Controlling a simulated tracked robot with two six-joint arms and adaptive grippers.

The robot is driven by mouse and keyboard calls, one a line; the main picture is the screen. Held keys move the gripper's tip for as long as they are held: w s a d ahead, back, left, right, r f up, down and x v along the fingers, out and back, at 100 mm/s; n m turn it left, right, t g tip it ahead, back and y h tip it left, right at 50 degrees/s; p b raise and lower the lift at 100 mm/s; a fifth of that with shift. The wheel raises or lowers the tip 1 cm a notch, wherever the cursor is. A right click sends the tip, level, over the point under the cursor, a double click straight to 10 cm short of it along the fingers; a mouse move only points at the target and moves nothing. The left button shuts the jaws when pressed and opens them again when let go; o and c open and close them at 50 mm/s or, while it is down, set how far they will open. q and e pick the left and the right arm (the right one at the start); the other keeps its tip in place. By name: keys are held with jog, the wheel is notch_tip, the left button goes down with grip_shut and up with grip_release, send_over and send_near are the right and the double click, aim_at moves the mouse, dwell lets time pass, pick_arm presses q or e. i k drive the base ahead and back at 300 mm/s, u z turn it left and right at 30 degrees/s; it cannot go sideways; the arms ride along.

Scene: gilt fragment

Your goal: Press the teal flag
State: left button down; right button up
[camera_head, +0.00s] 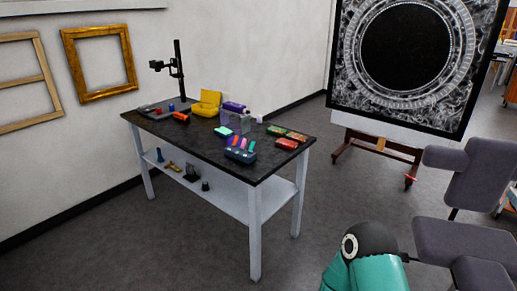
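A small dark blue holder (240,156) sits near the front edge of the black-topped table (190,146). A row of small coloured flags stands at its back: orange and purple at the left, a pink one (242,143), and a teal one (251,146) at the right end. The flags are tiny here, and I cannot tell whether any is pressed. A mint-green block (223,131) lies just behind and left of them. Neither of my grippers is in view.
A yellow box (207,103), a purple-topped container (233,107) and red items (286,144) share the tabletop. The table's lower shelf (227,199) holds small objects. Grey padded furniture (478,178) stands at right. Open floor (130,245) lies in front.

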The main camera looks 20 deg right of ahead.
aim_at(253, 143)
jog(key=u, duration=1.4)
jog(key=i, duration=0.1)
jog(key=z, duration=2.7)
jog(key=i, duration=1)
jog(key=u, duration=0.1)
